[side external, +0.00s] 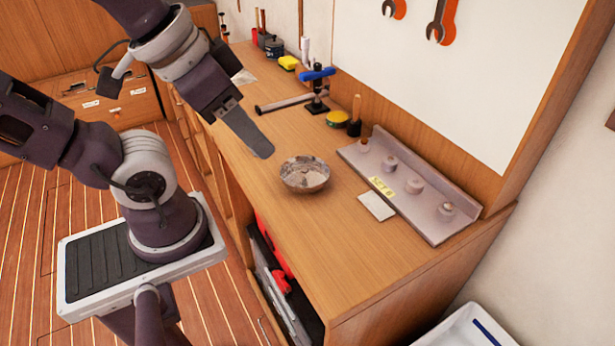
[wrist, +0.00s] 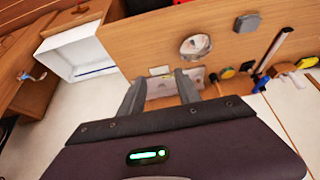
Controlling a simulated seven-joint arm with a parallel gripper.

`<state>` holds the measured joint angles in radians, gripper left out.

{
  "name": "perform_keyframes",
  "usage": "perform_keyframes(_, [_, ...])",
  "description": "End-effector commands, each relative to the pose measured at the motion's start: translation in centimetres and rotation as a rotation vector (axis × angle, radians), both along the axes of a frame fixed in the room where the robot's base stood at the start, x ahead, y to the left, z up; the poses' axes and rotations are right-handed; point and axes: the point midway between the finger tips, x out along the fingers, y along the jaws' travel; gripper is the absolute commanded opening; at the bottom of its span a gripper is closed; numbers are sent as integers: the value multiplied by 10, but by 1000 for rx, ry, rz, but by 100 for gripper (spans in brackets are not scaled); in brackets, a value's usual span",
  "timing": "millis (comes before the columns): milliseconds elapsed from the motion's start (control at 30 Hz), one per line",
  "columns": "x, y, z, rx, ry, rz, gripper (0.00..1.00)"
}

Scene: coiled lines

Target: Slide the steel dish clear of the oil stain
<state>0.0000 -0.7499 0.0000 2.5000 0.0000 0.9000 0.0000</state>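The steel dish (side external: 305,174) is a shallow, round, mottled grey bowl standing upright on the wooden worktop (side external: 330,240). It also shows in the wrist view (wrist: 195,46), beyond my fingers. My gripper (side external: 264,152) hangs above the worktop, up and left of the dish in the side view, apart from it. In the wrist view its two fingers (wrist: 160,77) are spread with a gap between them, and nothing is held. I cannot make out an oil stain; whatever lies under the dish is hidden.
A metal rack with several knobs (side external: 410,190) runs along the wall side. A pale card (side external: 377,206) lies between it and the dish. A yellow-topped tin (side external: 338,118) and a blue-handled tool (side external: 317,75) stand behind. The front worktop is clear.

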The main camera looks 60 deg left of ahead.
Motion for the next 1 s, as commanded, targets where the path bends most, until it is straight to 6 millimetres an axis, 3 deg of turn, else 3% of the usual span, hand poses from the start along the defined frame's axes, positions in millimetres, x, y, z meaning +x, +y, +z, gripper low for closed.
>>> perform_keyframes(467, [0,0,0,0,0,0,40])
perform_keyframes(567, [6,3,1,-13,14,36,20])
perform_keyframes(633, [25,12,3,-53,59,150,6])
perform_keyframes(667, [38,20,3,-80,87,227,0])
perform_keyframes(733, [74,47,-2,-151,159,452,0])
perform_keyframes(833, [119,102,-24,-247,252,802,0])
perform_keyframes(900, [140,143,-49,-294,306,1022,0])
perform_keyframes(1000, [153,191,-83,-340,357,1269,0])
